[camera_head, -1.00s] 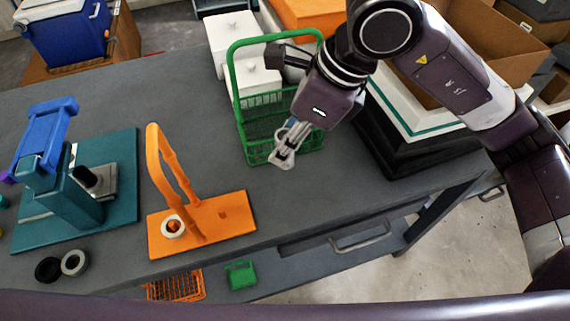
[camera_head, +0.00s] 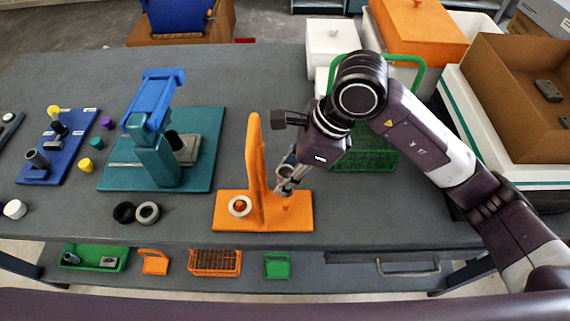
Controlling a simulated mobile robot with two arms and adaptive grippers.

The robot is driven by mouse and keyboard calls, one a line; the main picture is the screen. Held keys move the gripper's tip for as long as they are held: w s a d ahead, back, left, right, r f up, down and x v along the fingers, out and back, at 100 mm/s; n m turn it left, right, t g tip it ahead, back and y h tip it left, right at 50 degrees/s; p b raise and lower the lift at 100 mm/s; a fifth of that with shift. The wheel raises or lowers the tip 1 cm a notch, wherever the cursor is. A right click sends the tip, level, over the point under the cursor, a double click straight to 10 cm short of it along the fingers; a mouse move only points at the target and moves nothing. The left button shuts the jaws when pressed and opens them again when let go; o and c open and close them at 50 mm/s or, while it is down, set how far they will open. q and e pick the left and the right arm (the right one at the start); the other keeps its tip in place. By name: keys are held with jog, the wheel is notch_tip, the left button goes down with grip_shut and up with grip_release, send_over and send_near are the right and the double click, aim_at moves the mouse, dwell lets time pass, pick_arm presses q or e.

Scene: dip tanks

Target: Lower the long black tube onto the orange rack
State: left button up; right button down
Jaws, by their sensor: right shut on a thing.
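The orange rack (camera_head: 225,221) lies flat on the grey table, with a tall orange upright (camera_head: 254,150) and a pale ring (camera_head: 240,206) around a short orange peg at its left. My right gripper (camera_head: 283,186) points down over the right part of the rack, just right of the upright. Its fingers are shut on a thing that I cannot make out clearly. I cannot pick out the long black tube with certainty; the fingers and wrist hide much there. I cannot tell whether the fingertips touch the rack. My left gripper is out of view.
A teal stand (camera_head: 119,178) with a blue top is left of the rack. A black ring (camera_head: 124,212) and a grey ring (camera_head: 148,212) lie between them. A green basket (camera_head: 383,160) stands behind my right gripper. The table's front edge is close.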

notch_tip(320, 180, down, 3)
jog(key=shift+r+b, duration=0.15)
jog(key=shift+b, duration=0.55)
jog(key=shift+f+b, duration=0.35)
jog(key=shift+f, duration=0.3)
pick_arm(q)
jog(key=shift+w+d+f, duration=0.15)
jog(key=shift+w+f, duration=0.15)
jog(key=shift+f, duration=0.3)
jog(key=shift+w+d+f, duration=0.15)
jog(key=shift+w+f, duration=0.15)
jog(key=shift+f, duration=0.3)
pick_arm(e)
jog(key=shift+f, duration=0.35)
pick_arm(q)
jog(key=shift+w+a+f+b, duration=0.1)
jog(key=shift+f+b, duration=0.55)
jog(key=shift+b, duration=0.1)
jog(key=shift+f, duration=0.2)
pick_arm(e)
jog(key=shift+f, duration=0.1)
pick_arm(q)
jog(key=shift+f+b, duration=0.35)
jog(key=shift+b, duration=0.2)
pick_arm(e)
jog(key=shift+f, duration=0.1)
